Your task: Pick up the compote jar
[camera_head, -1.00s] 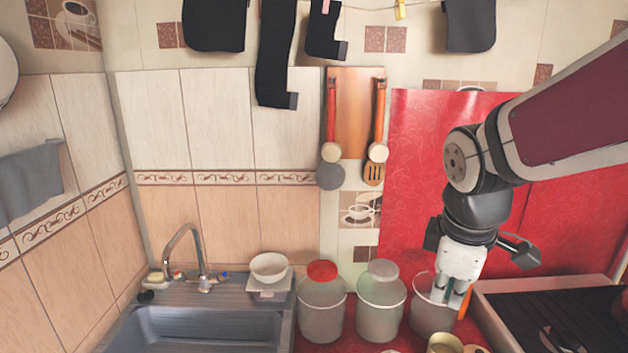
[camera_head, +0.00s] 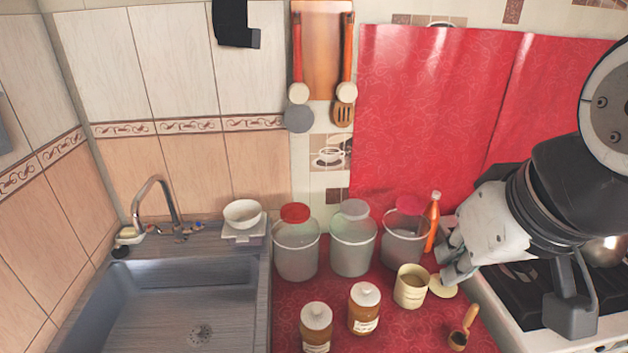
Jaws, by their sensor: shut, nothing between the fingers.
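Three large pale jars stand in a row at the back of the red counter: one with a red lid (camera_head: 296,250), one with a grey lid (camera_head: 352,247) and one with a dark red lid (camera_head: 403,246). Two small brown jars with white lids and labels (camera_head: 316,325) (camera_head: 364,310) stand in front. I cannot tell which of these is the compote jar. My gripper (camera_head: 450,262) is shut and empty, right of the dark-red-lidded jar and apart from the brown jars.
A cream canister (camera_head: 410,288) stands open near my gripper, with a round pale lid (camera_head: 442,286) beside it. An orange bottle (camera_head: 432,225) stands behind. The stove (camera_head: 500,300) is right, the sink (camera_head: 190,310) left.

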